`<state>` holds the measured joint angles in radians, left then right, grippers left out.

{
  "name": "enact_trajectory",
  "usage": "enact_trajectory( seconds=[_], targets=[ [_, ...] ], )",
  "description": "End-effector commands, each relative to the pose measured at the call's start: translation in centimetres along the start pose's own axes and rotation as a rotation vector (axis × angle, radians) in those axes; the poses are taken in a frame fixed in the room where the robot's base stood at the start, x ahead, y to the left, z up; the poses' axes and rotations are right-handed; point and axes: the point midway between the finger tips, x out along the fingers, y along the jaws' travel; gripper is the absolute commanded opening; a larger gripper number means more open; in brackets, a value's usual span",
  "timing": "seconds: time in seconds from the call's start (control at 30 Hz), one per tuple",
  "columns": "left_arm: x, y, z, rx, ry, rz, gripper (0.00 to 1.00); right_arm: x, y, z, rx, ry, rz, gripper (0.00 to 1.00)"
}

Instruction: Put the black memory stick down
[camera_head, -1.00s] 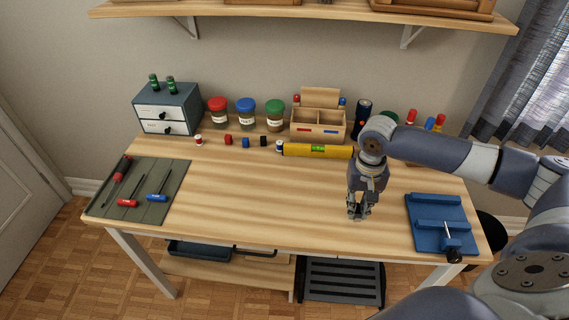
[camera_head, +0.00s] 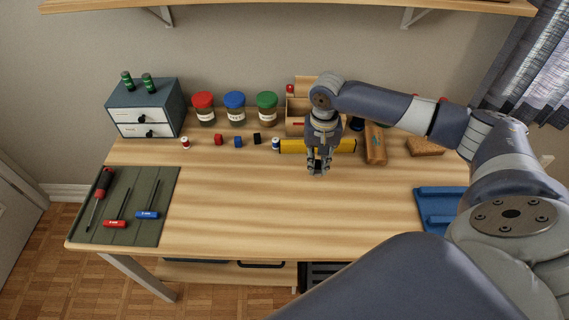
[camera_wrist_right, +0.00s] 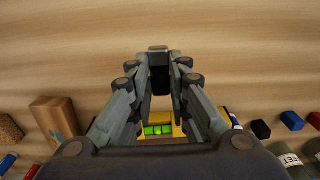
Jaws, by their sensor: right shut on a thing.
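My right gripper (camera_head: 318,168) is shut on a small black thing, which I take for the black memory stick (camera_wrist_right: 160,79). In the right wrist view it sits between the fingertips (camera_wrist_right: 160,62), partly hidden by them. In the head view the gripper points down over the desk, just in front of the yellow spirit level (camera_head: 346,145). I cannot tell whether the held thing touches the wood. A similar small black block (camera_head: 257,138) stands on the desk to the left, beside a blue one (camera_head: 238,141) and a red one (camera_head: 218,139). My left gripper is not in view.
Jars (camera_head: 235,110) and a wooden organizer (camera_head: 297,118) line the back. A wooden block (camera_head: 375,147) stands right of the level. A green mat (camera_head: 150,205) with screwdrivers lies left, a blue fixture (camera_head: 430,200) right. The desk's middle (camera_head: 270,205) is clear.

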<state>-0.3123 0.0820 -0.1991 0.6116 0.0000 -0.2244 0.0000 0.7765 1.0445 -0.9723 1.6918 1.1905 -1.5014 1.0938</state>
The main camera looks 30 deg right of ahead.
Motion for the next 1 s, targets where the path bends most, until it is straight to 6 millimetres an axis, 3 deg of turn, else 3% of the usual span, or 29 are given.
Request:
enact_trajectory(
  seconds=[0.17, 0.4, 0.57, 0.8, 1.0],
  targets=[
    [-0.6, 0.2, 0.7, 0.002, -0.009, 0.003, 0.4, 0.2, -4.4, -0.8, -0.003, 0.0, -0.001, 0.08],
    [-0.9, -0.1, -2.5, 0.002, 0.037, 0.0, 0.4, 0.7, -8.3, -1.5, 0.0, 0.0, 0.001, 0.07],
    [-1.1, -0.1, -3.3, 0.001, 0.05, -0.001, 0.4, 1.3, -8.9, -1.6, 0.001, -0.001, 0.002, 0.08],
    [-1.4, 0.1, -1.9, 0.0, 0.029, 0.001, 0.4, 4.2, -8.9, -1.6, -0.001, 0.0, 0.002, 0.07],
    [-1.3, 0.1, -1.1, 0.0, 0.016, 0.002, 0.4, 4.4, -8.8, -1.6, -0.001, 0.0, 0.001, 0.07]
  ],
)
